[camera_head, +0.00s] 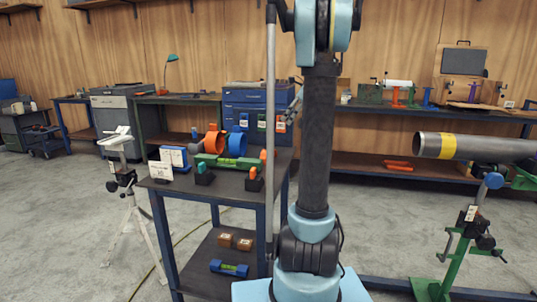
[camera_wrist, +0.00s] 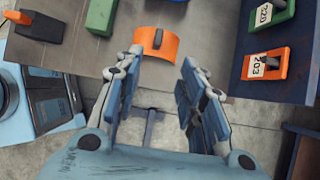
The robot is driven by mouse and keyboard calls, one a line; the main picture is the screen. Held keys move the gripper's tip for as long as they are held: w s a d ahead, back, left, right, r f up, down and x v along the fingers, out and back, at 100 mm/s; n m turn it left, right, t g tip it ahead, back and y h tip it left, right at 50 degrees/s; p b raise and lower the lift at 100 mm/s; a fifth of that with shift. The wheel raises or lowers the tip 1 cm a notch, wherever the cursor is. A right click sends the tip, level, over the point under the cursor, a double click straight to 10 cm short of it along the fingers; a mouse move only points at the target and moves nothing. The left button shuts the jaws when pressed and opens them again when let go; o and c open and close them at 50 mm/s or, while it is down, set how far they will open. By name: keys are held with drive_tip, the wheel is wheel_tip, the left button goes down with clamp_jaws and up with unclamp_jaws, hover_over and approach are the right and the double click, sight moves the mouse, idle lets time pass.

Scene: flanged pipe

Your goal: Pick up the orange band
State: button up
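The orange band (camera_head: 215,141) stands upright as a curved ring on the dark workbench (camera_head: 222,186), just left of a blue band, in the head view. In the wrist view its curved orange top (camera_wrist: 155,43) shows just beyond and between my fingertips. My gripper (camera_wrist: 163,62) is open, with its two fingers well apart and nothing held between them. The left fingertip looks close to the band's lower left edge; I cannot tell whether they touch.
A blue band (camera_head: 237,140) stands close beside it. A green bar (camera_head: 229,161) lies in front, with small black-based pieces (camera_head: 204,175) near it. Green and orange pieces labelled 220 (camera_wrist: 268,13) and 203 (camera_wrist: 266,65) are on a blue surface at right. A steel pipe (camera_head: 480,147) is far right.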

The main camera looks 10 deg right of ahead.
approach(269, 152)
drive_tip(key=w+a+f, duration=0.4)
clamp_jaws()
idle(0.5)
